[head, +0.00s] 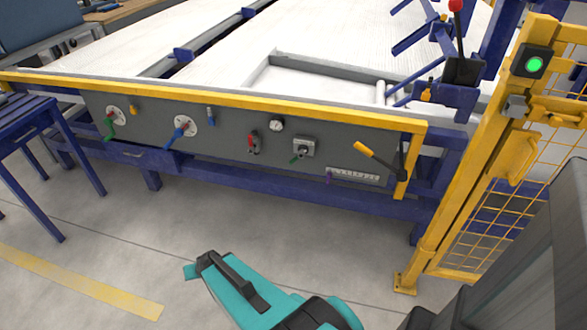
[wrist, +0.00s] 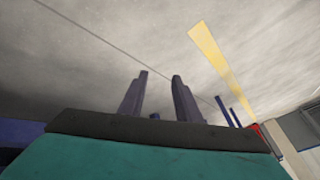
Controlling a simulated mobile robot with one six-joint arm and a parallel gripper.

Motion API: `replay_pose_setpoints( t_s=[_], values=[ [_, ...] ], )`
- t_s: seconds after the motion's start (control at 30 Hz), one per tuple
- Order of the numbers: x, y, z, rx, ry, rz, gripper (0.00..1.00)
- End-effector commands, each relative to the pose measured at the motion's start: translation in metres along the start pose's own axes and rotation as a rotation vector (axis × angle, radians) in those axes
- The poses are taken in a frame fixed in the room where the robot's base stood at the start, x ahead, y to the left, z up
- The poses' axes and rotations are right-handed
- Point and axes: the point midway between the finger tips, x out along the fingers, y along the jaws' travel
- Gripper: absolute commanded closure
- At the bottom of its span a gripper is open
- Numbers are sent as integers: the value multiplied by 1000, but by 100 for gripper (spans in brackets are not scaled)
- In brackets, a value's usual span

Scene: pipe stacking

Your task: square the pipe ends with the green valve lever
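A green lever (head: 110,128) sits on a round white plate at the left end of the grey control panel (head: 225,130). A smaller green handle (head: 297,157) sticks out of a grey box right of the panel's middle; I cannot tell from looks alone which is the valve lever. Short pale pipe pieces (head: 381,92) show behind the panel at the right. My gripper (wrist: 160,75) has its two dark fingers apart with nothing between them, above the floor. My teal arm is low in front of the panel, apart from it.
A blue-handled lever (head: 179,133), a red handle (head: 253,143) and a yellow-handled lever (head: 365,150) share the panel. A yellow rail (head: 230,102) runs along its top. A yellow mesh gate (head: 490,190) stands right; a blue stand (head: 50,150) left. Floor between is clear.

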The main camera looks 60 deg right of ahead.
Motion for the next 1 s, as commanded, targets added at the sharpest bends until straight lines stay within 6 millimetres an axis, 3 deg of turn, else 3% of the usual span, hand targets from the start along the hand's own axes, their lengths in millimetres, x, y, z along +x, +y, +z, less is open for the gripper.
replay_pose_setpoints(
  t_s=[0.07, 0.27, 0.5, 0.63, 0.8, 1.0],
  values=[
    [6, 19, -36, 69, 121, 1, 70],
    [-10, 75, -123, 234, 425, 27, 70],
    [-60, 167, -204, 422, 789, 106, 70],
    [-98, 225, -230, 524, 984, 172, 70],
    [-152, 294, -245, 637, 1208, 269, 70],
    [-194, 339, -244, 712, 1359, 349, 70]
  ],
)
